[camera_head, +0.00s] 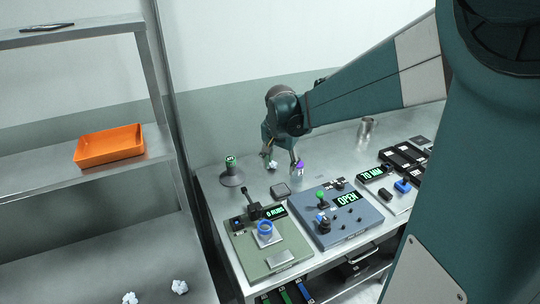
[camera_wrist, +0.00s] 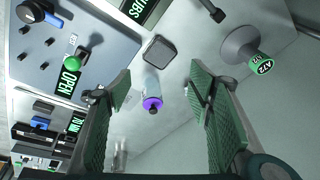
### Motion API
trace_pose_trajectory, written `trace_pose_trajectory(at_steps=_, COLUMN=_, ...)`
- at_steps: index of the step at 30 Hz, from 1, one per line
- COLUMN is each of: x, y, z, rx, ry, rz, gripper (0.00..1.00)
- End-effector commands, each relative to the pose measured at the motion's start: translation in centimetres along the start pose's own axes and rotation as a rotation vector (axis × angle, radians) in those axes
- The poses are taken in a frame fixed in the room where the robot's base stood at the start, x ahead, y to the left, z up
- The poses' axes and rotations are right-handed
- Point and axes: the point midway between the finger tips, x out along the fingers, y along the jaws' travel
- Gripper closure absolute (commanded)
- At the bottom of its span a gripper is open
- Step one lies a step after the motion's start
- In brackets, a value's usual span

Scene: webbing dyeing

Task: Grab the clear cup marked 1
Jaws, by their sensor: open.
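My gripper (camera_head: 282,163) is open over the back of the metal table, with nothing held. In the wrist view its two green-padded fingers (camera_wrist: 160,75) are spread wide. A small pale bottle with a purple collar stands by the right finger in the head view (camera_head: 299,170). It shows in the gap between the fingers in the wrist view (camera_wrist: 152,84). A greyish, see-through-looking cup (camera_head: 367,126) stands at the far back of the table, right of my gripper. A faint clear shape (camera_wrist: 118,158) appears low in the wrist view. I cannot read a 1 on either.
A blue-grey panel reading OPEN (camera_head: 350,220), with a green-knobbed lever, and a green panel (camera_head: 268,262) stand in front. A shelf with an orange tray (camera_head: 110,145) stands further left.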

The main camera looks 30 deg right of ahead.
Motion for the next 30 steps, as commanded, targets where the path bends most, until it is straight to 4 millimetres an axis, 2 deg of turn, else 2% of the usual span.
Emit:
trace_pose_trajectory(at_steps=3, x=0.9, y=-0.3, z=-1.9, rx=0.054, ry=-0.010, rz=0.022, gripper=0.48)
trace_pose_trajectory(at_steps=15, x=5.2, y=-0.5, z=-7.2, rx=0.236, ry=-0.040, rz=0.094, gripper=0.48)
trace_pose_trajectory(at_steps=30, x=11.7, y=0.6, z=-12.7, rx=0.455, ry=-0.064, rz=0.187, gripper=0.48)
